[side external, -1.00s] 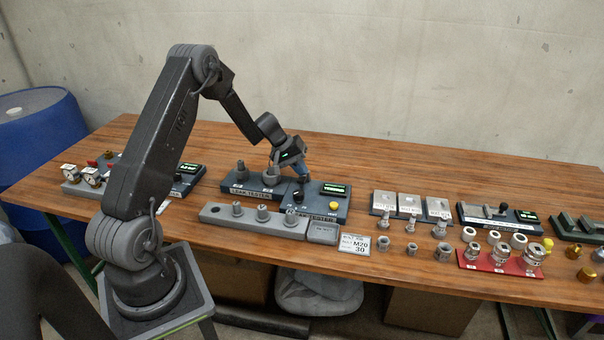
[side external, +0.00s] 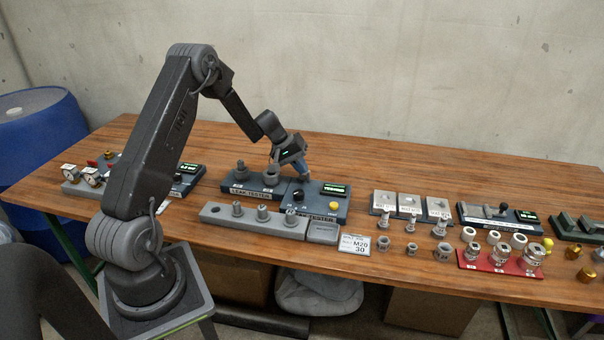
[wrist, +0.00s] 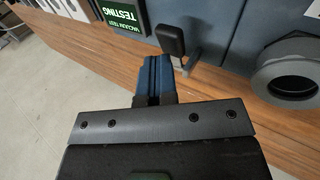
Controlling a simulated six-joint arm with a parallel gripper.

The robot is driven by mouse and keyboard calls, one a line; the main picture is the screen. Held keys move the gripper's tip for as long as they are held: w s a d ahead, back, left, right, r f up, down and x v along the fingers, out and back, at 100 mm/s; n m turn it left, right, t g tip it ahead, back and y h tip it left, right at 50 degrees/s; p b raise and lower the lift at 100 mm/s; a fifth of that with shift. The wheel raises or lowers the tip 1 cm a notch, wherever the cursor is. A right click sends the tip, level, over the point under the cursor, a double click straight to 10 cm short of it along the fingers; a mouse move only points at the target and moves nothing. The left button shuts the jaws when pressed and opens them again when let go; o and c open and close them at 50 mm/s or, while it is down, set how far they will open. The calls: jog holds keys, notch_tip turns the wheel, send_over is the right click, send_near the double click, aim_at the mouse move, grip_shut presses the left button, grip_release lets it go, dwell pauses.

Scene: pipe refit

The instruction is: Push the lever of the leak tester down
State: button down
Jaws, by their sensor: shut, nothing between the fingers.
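My gripper (side external: 305,177) is over the tester. Its blue fingers (wrist: 153,72) are shut and empty, close beside the lever handle in the wrist view. I cannot tell whether they touch it. A dark knob-like part (side external: 299,194) shows on the box in the side view; the lever's tilt is unclear.
Two grey fittings (side external: 271,178) stand on the tester's left part; one ring-shaped port (wrist: 289,76) shows in the wrist view. A grey rack (side external: 225,215) with pegs lies in front. Grey blocks (side external: 410,203) and loose fittings are to the right. Bench behind is clear.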

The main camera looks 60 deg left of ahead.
jog(key=shift+w+a+r, duration=0.2)
jog(key=shift+r, duration=0.3)
jog(key=shift+w+a+r, duration=0.15)
jog(key=shift+a+r, duration=0.05)
jog(key=shift+r, duration=0.3)
jog(key=r, duration=0.1)
jog(key=w+a+r, duration=0.1)
jog(key=r, duration=0.2)
jog(key=shift+w+a+r, duration=0.2)
jog(key=shift+w+a, duration=0.1)
jog(key=shift+a, duration=0.05)
